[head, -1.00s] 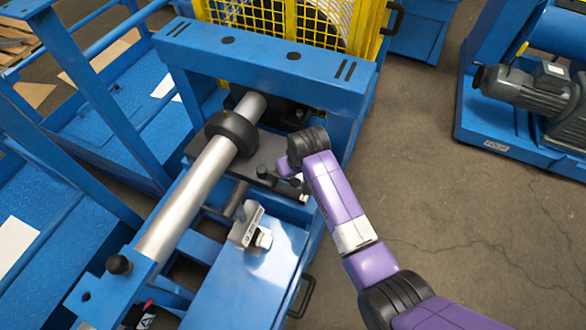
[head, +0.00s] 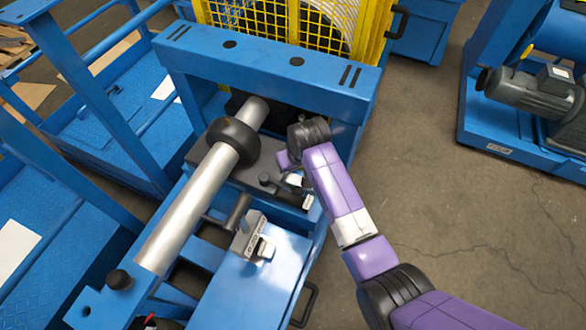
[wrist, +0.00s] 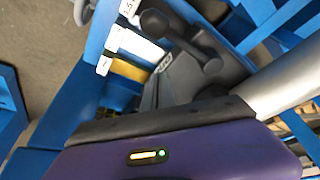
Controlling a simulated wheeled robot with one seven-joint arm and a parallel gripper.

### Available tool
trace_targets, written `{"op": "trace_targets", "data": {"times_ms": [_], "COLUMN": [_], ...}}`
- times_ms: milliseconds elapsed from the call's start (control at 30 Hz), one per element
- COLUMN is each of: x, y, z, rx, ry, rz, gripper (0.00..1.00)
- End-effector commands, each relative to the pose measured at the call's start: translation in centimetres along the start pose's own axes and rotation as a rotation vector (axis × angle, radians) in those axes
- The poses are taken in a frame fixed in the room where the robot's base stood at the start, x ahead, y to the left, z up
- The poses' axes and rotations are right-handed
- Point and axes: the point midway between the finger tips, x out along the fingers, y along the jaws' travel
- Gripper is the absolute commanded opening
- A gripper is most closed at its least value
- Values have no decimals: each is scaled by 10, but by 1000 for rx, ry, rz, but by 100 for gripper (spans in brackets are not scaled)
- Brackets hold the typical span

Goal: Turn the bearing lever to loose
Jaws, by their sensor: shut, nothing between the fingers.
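A dark lever with rounded ends (wrist: 185,45) shows above my gripper in the wrist view. It appears to be the bearing lever, and it lies across a dark plate beside small white labels (wrist: 112,38). In the head view the lever (head: 268,181) sits on the frame, right of the black-collared silver shaft (head: 205,185). My gripper (head: 284,160) is just above and beyond the lever, partly hidden by my wrist. It is shut and empty, with a visible gap to the lever in the wrist view. The label lettering is too small to read.
A blue crossbeam (head: 270,65) and yellow guard mesh (head: 290,25) stand behind the lever. A grey block with lettering (head: 248,235) sits on the blue cover in front. A grey motor (head: 530,90) stands at the right. Open floor (head: 450,190) lies right of my arm.

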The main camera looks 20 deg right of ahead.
Motion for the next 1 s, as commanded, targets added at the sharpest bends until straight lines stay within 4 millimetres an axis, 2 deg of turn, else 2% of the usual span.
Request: {"op": "trace_targets", "data": {"times_ms": [300,500,867,1000], "x": [-54,-80,-88,-88], "y": [-5,-7,-7,-7], "z": [1,1,1,-10], "rx": [-1,-1,-1,0], "ry": [2,1,-1,45], "rz": [0,0,0,0], "gripper": [0,0,0,0]}}
